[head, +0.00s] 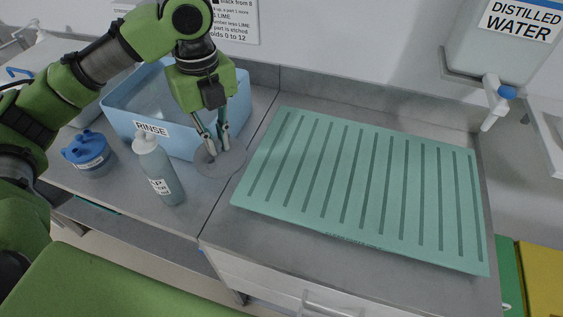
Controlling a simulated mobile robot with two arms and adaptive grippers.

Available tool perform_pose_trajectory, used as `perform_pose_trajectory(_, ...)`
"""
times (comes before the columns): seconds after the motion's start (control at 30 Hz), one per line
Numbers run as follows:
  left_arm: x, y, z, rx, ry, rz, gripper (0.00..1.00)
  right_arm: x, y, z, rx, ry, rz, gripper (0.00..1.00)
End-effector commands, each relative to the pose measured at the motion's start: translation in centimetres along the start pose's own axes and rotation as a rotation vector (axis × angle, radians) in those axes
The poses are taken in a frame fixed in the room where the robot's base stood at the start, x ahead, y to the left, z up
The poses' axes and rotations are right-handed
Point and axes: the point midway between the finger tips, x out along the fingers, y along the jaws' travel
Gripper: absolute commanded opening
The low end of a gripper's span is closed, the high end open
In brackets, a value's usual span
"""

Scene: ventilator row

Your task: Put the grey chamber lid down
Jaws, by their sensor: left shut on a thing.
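The grey chamber lid (228,163) is a thin round disc, seen in the head view left of the green mat and in front of the blue rinse tub. My left gripper (218,145) points down and is shut on the lid. The lid looks roughly flat and low over the grey counter. I cannot tell whether it touches the counter. The fingers hide part of its middle. My right gripper is out of view.
A ribbed green mat (362,186) lies bare on the right counter. The blue rinse tub (180,138), a soap bottle (162,178) and a blue-lidded jar (90,152) stand at left. A distilled water tank (500,50) with a tap hangs at upper right.

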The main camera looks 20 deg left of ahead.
Motion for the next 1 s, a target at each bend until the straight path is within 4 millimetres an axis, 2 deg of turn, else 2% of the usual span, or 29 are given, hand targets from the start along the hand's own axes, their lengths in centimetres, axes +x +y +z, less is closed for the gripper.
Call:
perform_pose_trajectory(0.3,3.0,-7.4,-2.5,0.003,0.001,0.002,0.0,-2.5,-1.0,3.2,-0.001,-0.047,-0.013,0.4)
perform_pose_trajectory(0.5,6.7,-10.2,-3.3,0.001,0.001,0.003,0.0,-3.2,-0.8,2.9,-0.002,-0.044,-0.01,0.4)
perform_pose_trajectory(0.73,8.5,-11.6,-3.7,0.001,0.001,0.0,0.0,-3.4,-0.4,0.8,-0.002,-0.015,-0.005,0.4)
perform_pose_trajectory(0.83,9.5,-12.2,-3.9,0.001,0.0,0.003,0.0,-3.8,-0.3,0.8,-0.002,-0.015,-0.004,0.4)
perform_pose_trajectory(1.0,11.8,-12.1,-3.8,-0.001,-0.001,0.001,0.0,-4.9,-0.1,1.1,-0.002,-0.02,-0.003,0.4)
